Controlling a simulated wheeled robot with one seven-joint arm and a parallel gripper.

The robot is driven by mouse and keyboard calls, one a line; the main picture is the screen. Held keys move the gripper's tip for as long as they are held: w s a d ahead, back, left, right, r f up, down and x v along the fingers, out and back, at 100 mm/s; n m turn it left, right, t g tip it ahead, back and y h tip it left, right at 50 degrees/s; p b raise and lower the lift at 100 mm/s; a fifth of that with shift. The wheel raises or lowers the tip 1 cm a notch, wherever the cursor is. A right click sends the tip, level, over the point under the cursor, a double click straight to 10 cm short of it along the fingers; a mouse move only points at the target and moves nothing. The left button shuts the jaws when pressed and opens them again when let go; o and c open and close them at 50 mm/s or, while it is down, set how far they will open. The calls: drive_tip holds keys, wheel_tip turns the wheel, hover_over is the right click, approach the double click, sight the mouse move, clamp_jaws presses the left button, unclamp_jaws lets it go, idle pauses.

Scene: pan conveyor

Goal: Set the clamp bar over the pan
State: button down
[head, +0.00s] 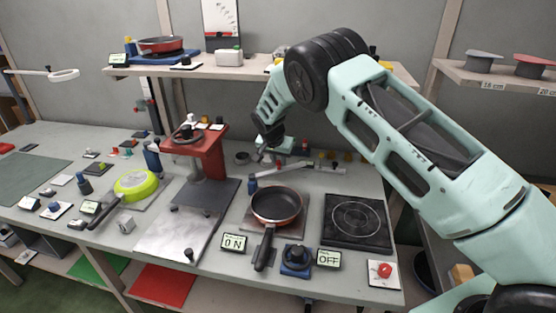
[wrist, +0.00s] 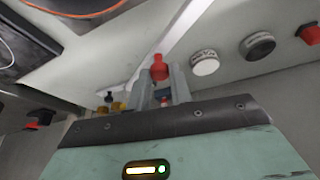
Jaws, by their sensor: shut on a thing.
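The pan (head: 277,203), dark inside with a red-orange rim, sits on a square plate at the front of the bench, its handle toward me. Its rim shows at the top left of the wrist view (wrist: 75,12). A long pale bar, which looks like the clamp bar (wrist: 196,28), lies behind the pan in the head view (head: 322,169). My gripper (wrist: 161,76) is shut on the bar's red knob (wrist: 158,66). In the head view my gripper (head: 272,150) is low over the back of the bench, and its fingertips are too small to read.
A black hotplate (head: 357,220) is right of the pan. A red press (head: 200,150) stands to its left, and a green pan (head: 136,184) lies farther left. A shelf (head: 220,70) runs above the back of the bench. Several round knobs (wrist: 205,63) stand near my gripper.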

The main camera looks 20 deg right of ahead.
sight(280, 167)
drive_tip(key=s+m+g+b, duration=0.1)
drive_tip(key=s+m, duration=0.1)
drive_tip(key=m, duration=0.1)
drive_tip(key=s+a+m+g+h+b, duration=0.1)
drive_tip(key=s+m+b, duration=0.1)
drive_tip(key=m, duration=0.1)
drive_tip(key=s+a+m+g+b, duration=0.1)
drive_tip(key=s+m, duration=0.1)
drive_tip(key=shift+s+a+m+h+b, duration=0.2)
drive_tip(key=shift+s+m+h+b, duration=0.1)
drive_tip(key=shift+m+h+b, duration=0.1)
drive_tip(key=shift+s+a+m+g, duration=0.25)
drive_tip(key=shift+s+a+m, duration=0.2)
drive_tip(key=shift+m, duration=0.3)
drive_tip(key=shift+s+a+m+g, duration=0.25)
drive_tip(key=shift+s+a+m, duration=0.15)
drive_tip(key=shift+m, duration=0.35)
drive_tip(key=shift+a, duration=0.15)
drive_tip(key=c, duration=1.3)
unclamp_jaws()
drive_tip(key=b+v, duration=0.2)
drive_tip(key=v, duration=1.5)
drive_tip(key=shift+r, duration=0.3)
